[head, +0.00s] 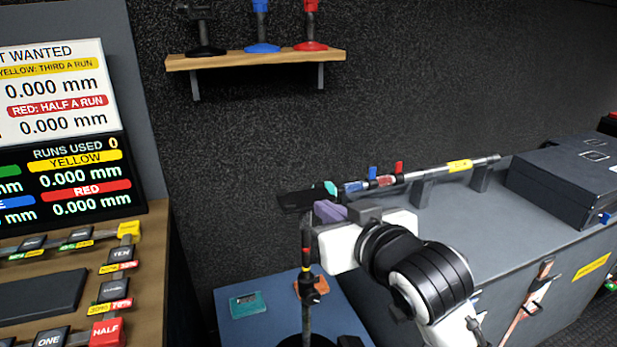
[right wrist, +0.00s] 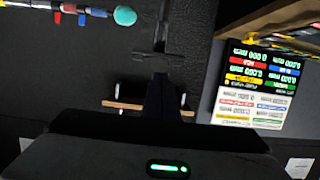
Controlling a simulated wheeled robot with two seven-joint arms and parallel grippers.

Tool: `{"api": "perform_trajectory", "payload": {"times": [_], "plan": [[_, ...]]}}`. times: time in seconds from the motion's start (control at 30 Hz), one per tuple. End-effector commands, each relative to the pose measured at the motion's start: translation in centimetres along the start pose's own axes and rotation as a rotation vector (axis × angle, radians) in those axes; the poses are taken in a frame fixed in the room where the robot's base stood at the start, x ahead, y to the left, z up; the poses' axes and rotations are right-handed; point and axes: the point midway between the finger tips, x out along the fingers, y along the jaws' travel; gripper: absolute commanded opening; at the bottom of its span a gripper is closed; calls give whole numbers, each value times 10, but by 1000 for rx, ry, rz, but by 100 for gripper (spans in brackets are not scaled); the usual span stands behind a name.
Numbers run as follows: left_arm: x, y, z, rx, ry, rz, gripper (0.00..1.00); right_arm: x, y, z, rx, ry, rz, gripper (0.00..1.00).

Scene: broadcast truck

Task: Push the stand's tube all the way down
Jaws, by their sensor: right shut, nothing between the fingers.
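The stand is a thin upright pole (head: 306,318) with a dark clamp and red and yellow bands partway up. Its tube (head: 306,240) rises to a flat black head (head: 295,201). My right gripper (head: 322,211) is shut and empty, its purplish fingers right beside the top of the tube, just below and right of the black head. I cannot tell whether they touch. In the right wrist view the shut fingers (right wrist: 162,82) point toward a dark piece (right wrist: 160,50) that looks like the stand's head. My left gripper is not in view.
A long rod (head: 460,166) with a teal tip and blue and red clips lies on supports on the grey counter (head: 520,240). A black case (head: 565,180) stands there. A blue surface (head: 240,325) holds small teal and orange items. A shelf (head: 255,60) and a readout board (head: 70,170) are behind and left.

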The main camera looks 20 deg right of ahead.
Motion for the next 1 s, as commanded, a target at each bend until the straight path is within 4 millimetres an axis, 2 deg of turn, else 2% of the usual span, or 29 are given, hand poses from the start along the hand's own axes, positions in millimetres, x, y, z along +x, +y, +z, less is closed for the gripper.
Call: {"api": "perform_trajectory", "payload": {"times": [0.03, 0.1, 0.2, 0.37, 0.77, 0.8, 1.0], "plan": [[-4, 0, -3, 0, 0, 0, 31, -7, 2, -21, 4, 23, 8, 0], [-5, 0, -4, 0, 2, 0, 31, -12, 4, -33, 11, 36, 16, 0], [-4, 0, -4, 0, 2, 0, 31, -12, 5, -38, 14, 41, 21, 0], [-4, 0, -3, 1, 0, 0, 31, 8, 5, -38, 13, 39, 22, 0], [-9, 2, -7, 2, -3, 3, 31, 90, 7, -42, 13, 39, 21, 0], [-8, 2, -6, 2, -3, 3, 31, 90, 7, -29, 12, 33, 21, 0], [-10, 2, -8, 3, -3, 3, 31, 96, 7, -8, 12, 39, 21, 0]]}}
